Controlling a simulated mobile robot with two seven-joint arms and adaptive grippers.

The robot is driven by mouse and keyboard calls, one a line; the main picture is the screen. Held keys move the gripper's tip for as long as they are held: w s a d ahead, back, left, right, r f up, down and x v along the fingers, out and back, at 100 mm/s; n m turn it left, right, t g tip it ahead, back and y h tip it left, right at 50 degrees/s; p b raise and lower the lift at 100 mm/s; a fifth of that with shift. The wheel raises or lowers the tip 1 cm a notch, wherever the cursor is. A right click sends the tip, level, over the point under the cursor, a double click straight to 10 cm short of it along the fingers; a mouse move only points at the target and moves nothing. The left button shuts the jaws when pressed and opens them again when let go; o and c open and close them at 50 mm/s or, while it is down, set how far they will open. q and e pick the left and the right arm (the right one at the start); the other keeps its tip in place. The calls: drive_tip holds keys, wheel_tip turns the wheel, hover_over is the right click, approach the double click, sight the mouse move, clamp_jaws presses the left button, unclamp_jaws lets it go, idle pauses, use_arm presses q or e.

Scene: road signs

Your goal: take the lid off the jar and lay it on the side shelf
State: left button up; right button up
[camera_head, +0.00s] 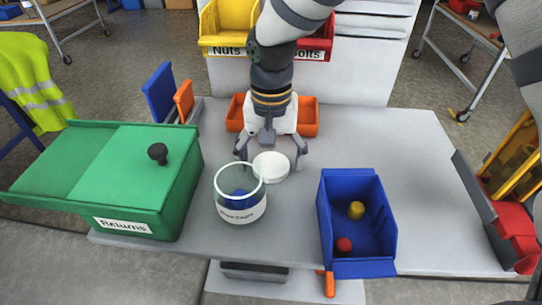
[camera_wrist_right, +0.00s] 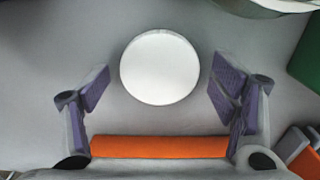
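The glass jar (camera_head: 240,196) stands upright on the grey table. Its mouth is uncovered, and something blue shows inside behind a white label. The round white lid (camera_head: 271,167) is apart from the jar, just behind and right of it, and appears to lie flat on the table. My right gripper (camera_head: 270,153) is open above and behind the lid. In the right wrist view the lid (camera_wrist_right: 160,68) shows between and beyond the spread fingers, touching neither. The jar's rim (camera_wrist_right: 270,8) is cut off at the top. I cannot identify the side shelf. My left gripper is not in view.
A green Returns box (camera_head: 128,178) stands left, and a blue bin (camera_head: 360,254) with a yellow and a red piece stands right of the jar. An orange tray (camera_head: 306,117) lies behind my right gripper. The table's right part (camera_head: 420,170) is clear.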

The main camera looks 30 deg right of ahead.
sight(271, 164)
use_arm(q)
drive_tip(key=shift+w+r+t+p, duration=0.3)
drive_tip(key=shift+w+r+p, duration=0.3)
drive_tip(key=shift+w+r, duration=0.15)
use_arm(e)
wheel_tip(271, 164, up, 12)
drive_tip(key=shift+r, duration=0.15)
